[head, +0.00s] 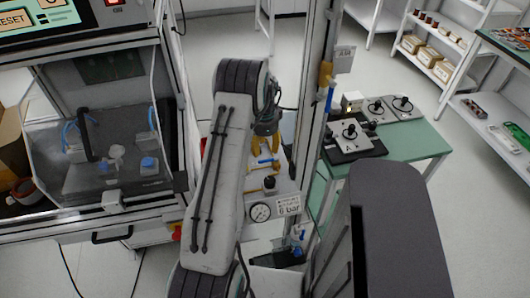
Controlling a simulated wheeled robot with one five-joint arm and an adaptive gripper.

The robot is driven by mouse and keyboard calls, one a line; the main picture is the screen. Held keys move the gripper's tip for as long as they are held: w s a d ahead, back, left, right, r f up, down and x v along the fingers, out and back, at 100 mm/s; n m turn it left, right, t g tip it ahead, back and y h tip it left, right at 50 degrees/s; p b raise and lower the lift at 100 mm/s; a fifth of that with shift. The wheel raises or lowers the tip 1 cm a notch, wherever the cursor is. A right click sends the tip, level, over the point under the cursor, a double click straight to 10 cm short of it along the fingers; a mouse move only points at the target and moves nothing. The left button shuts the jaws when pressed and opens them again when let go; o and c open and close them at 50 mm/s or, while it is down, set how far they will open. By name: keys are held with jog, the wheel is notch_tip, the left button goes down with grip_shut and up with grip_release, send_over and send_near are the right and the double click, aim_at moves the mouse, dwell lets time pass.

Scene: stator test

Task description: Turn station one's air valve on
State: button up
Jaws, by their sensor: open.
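Station one's air panel (286,189) is a pale plate on the frame near the picture's middle. A small valve (268,183) with a dark knob and a yellowish part shows on it. A round pressure gauge (260,212) sits below, beside a label (289,207) that appears to read 0 bar. My gripper (263,157), with yellow fingers, is open just above the valve in the picture. A short blue and orange part shows near the fingertips. I cannot tell whether the fingers touch anything. My arm hides the area left of the panel.
A glass-fronted test cabinet (100,150) stands at left. A metal upright (312,110) rises right of my gripper. A green-topped table (405,142) with dark fixtures (352,140) stands at right. Shelves (440,62) line the back right.

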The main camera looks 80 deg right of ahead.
aim_at(264, 162)
jog(key=shift+f+p, duration=0.55)
jog(key=shift+f, duration=2.85)
jog(key=shift+a, duration=0.1)
grip_shut()
